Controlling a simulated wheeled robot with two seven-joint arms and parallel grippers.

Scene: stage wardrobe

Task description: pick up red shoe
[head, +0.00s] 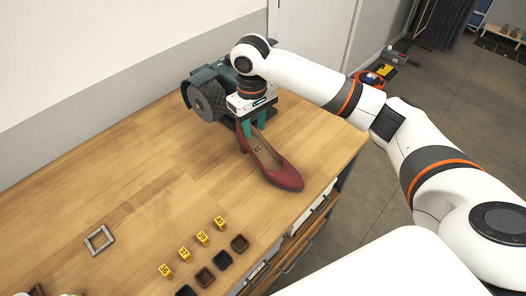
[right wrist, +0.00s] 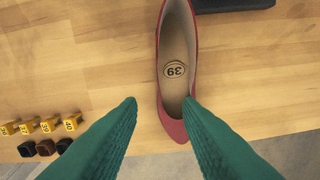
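The red shoe (head: 277,174), a low pump with a beige insole marked 39, lies upright on the wooden table. Its toe points toward the table's front edge. My right gripper (head: 255,124) is over the shoe's heel end in the head view, its green fingers pointing down. In the right wrist view the fingers (right wrist: 159,103) are spread apart with nothing gripped. There the right fingertip overlaps the shoe (right wrist: 165,92), and the left fingertip is beside it over bare wood. I cannot tell whether they touch the shoe. My left gripper is not in view.
A dark machine with a grey roller (head: 207,99) stands behind the shoe. Several yellow number tags (head: 203,238) and small dark square trays (head: 222,260) lie toward the front. A grey square frame (head: 99,240) lies at left. The table's middle (head: 150,190) is clear.

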